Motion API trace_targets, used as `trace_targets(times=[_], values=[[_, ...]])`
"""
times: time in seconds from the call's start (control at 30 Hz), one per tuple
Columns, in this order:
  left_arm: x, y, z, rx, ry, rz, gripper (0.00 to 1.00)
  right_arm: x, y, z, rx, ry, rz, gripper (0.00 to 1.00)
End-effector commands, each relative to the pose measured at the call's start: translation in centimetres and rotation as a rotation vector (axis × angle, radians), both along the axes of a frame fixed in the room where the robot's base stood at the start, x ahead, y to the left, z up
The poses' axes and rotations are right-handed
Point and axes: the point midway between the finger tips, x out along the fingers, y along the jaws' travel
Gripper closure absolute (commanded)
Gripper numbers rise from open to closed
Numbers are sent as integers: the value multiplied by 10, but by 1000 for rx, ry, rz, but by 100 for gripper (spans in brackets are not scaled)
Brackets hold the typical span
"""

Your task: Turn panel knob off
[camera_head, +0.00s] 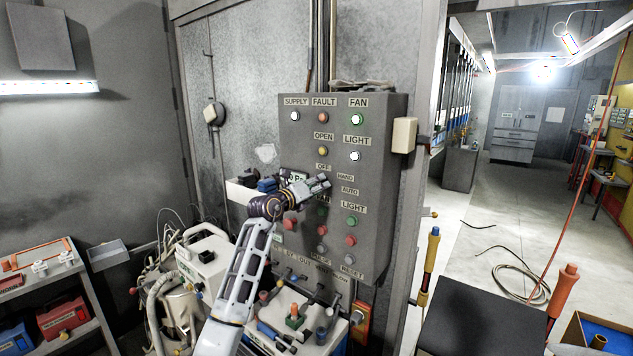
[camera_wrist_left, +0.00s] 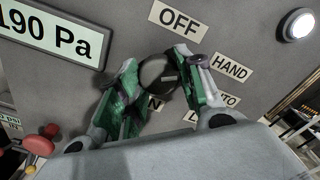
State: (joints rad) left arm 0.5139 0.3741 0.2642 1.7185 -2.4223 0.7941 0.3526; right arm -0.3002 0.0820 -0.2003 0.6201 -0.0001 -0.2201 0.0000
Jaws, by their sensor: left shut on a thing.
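The grey control panel (camera_head: 385,205) hangs on the oven wall in the head view. My left gripper (camera_head: 320,185) is at its middle, below the OFF label and left of HAND and AUTO. In the left wrist view, the dark round panel knob (camera_wrist_left: 159,77) sits between the two fingers of my left gripper (camera_wrist_left: 157,72), which is shut on it. The OFF label (camera_wrist_left: 180,19) is above the knob and the HAND label (camera_wrist_left: 229,67) is to its right. The knob's pointer direction cannot be made out. In the head view the gripper hides the knob. My right gripper is not in view.
A 190 Pa display (camera_wrist_left: 52,32) is left of the knob. Lit lamps (camera_head: 357,119) and several coloured buttons surround it on the panel. A cart with bottles and tools (camera_head: 300,325) stands below. Open floor (camera_head: 500,230) lies to the right.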

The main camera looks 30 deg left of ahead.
Motion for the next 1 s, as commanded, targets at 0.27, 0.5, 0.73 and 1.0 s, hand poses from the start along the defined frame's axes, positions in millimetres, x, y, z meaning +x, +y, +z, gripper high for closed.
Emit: trace_targets(times=[0.27, 0.5, 0.73, 1.0], values=[[0, 0, 2, -261, 21, 0, 87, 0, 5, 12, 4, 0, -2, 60], [0, 0, 1, -488, 38, 0, 87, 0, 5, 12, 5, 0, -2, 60], [0, 0, 1, -705, 55, 1, 87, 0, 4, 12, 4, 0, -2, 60], [0, -1, 1, -918, 73, 1, 87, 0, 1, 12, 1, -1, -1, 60]])
